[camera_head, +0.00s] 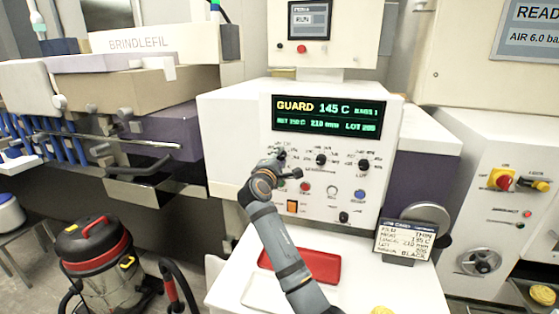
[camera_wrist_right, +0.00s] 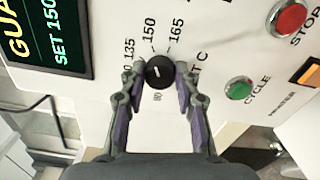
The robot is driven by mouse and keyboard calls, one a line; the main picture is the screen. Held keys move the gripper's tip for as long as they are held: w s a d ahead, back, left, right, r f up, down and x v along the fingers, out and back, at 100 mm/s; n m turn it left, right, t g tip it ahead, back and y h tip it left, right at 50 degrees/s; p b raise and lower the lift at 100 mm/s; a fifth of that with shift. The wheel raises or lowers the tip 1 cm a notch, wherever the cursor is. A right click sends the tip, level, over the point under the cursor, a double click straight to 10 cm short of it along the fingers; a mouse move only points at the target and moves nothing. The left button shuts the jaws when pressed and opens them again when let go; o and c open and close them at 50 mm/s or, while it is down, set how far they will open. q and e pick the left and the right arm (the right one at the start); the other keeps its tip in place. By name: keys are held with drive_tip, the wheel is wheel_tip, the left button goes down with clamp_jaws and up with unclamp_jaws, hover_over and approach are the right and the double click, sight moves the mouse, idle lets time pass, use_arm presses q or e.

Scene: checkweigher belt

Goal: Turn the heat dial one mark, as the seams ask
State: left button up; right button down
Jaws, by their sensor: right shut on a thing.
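The heat dial (camera_wrist_right: 160,74) is a round black knob with a short white line. Marks 135, 150 and 165 stand around its upper side in the wrist view; I cannot tell exactly which one the line meets. My right gripper (camera_wrist_right: 161,76) has one finger on each side of the dial and is shut on it. In the head view my right gripper (camera_head: 281,160) is at the left part of the white panel and hides most of the dial. The display (camera_head: 325,114) reads GUARD 145 C, with SET 150 below. My left gripper is not in view.
A green CYCLE button (camera_wrist_right: 238,88) and a red STOP button (camera_wrist_right: 287,18) sit near the dial. Other black knobs (camera_head: 321,160) are to its right. A red tray (camera_head: 325,266) and a job card (camera_head: 403,240) are below the panel. A vacuum cleaner (camera_head: 97,250) stands at left.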

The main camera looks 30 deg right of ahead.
drive_tip(key=shift+f, duration=0.2)
drive_tip(key=c, duration=1.3)
unclamp_jaws()
drive_tip(key=shift+c, duration=0.2)
drive_tip(key=o, duration=0.4)
drive_tip(key=shift+r, duration=0.15)
drive_tip(key=shift+c, duration=0.2)
drive_tip(key=v, duration=0.7)
drive_tip(key=shift+s+a, duration=0.2)
